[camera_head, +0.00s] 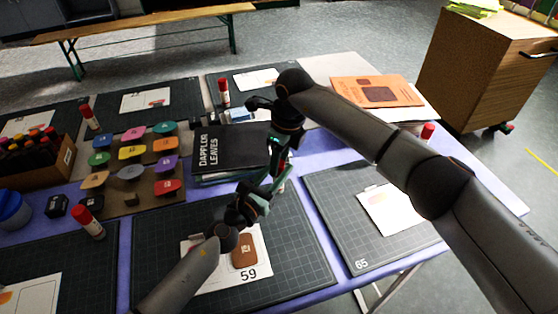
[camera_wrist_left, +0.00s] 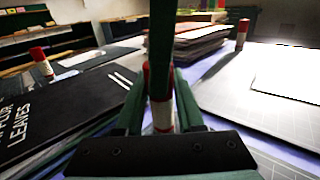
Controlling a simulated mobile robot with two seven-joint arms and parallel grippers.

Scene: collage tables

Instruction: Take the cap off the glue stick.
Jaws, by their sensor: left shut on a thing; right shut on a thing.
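The glue stick (camera_wrist_left: 162,116), with a white body and a red part above it, stands between the fingers of my left gripper (camera_wrist_left: 160,108) in the left wrist view. My left gripper (camera_head: 272,184) is shut on its lower body, above the table in the head view. My right gripper (camera_head: 281,153) comes down from above and is shut on the upper end. Its green finger (camera_wrist_left: 162,45) hides most of the red cap (camera_wrist_left: 146,74). I cannot tell whether cap and body are apart. In the head view the stick is mostly hidden by the grippers.
A black book (camera_head: 222,150) lies just left of the grippers. Other glue sticks stand at the back (camera_head: 224,92), at the left (camera_head: 88,222) and at the right (camera_head: 428,132). A cutting mat (camera_head: 300,255) with a card lies below. The right mat (camera_head: 335,200) has free room.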

